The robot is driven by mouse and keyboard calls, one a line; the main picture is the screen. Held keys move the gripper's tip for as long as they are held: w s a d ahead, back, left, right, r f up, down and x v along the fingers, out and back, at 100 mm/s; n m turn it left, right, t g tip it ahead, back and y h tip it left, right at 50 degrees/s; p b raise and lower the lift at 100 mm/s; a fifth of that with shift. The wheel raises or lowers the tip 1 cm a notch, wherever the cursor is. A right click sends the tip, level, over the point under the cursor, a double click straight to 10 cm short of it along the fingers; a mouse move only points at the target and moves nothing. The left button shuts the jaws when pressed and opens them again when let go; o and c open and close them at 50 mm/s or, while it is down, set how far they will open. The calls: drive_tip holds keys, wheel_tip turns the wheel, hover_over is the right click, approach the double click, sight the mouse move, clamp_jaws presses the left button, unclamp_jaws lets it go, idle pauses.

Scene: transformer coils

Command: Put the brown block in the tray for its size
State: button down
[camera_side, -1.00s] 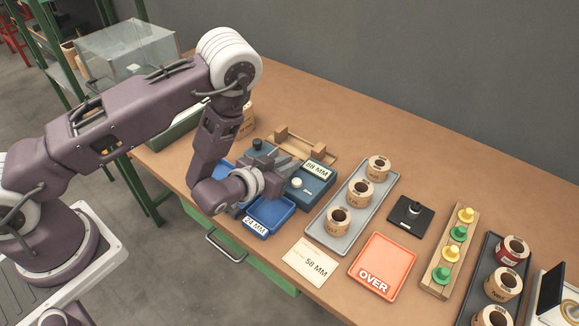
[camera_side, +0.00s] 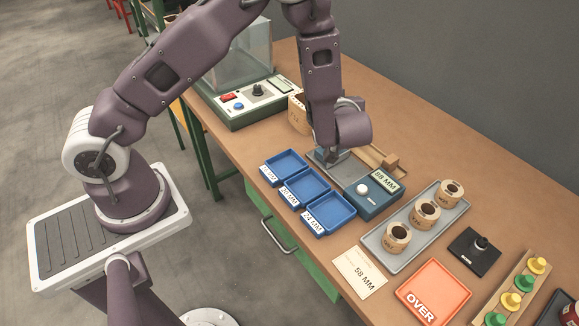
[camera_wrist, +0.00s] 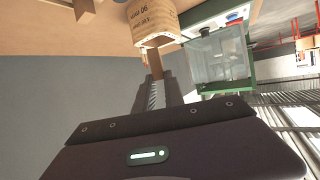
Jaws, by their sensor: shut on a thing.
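My gripper (camera_wrist: 157,88) is shut on a narrow brown piece, seemingly the brown block (camera_wrist: 153,62), between its fingertips in the wrist view. In the side view my wrist hangs over the blue gauge (camera_side: 372,198), towards its back left, and hides the fingertips and the block. Three shallow blue trays stand in a row in front of the gauge: a far-left one (camera_side: 285,163), a middle one (camera_side: 308,184) and a near one labelled 24 MM (camera_side: 332,211). All three look empty. The block's size cannot be read.
A tan coil (camera_side: 299,115) stands behind my gripper and shows in the wrist view (camera_wrist: 152,20). A grey tray (camera_side: 375,243) with three coils, a card reading 58 MM (camera_side: 359,271) and an orange OVER tray (camera_side: 433,292) lie to the right. A clear case (camera_side: 240,60) is behind.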

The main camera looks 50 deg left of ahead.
drive_tip(key=s+f+n+g+y, duration=0.2)
drive_tip(key=s+f+n+g, duration=0.2)
drive_tip(key=s+n+g, duration=0.4)
drive_tip(key=f, duration=0.3)
drive_tip(key=s+f+m, duration=0.1)
drive_tip(key=f, duration=0.2)
drive_tip(key=f+m+t, duration=0.1)
drive_tip(key=f, duration=0.2)
drive_tip(key=shift+s+f, duration=0.1)
drive_tip(key=shift+s, duration=0.25)
drive_tip(key=shift+f, duration=0.1)
drive_tip(key=c, duration=1.4)
unclamp_jaws()
drive_tip(key=shift+f, duration=0.15)
drive_tip(key=shift+c, duration=0.2)
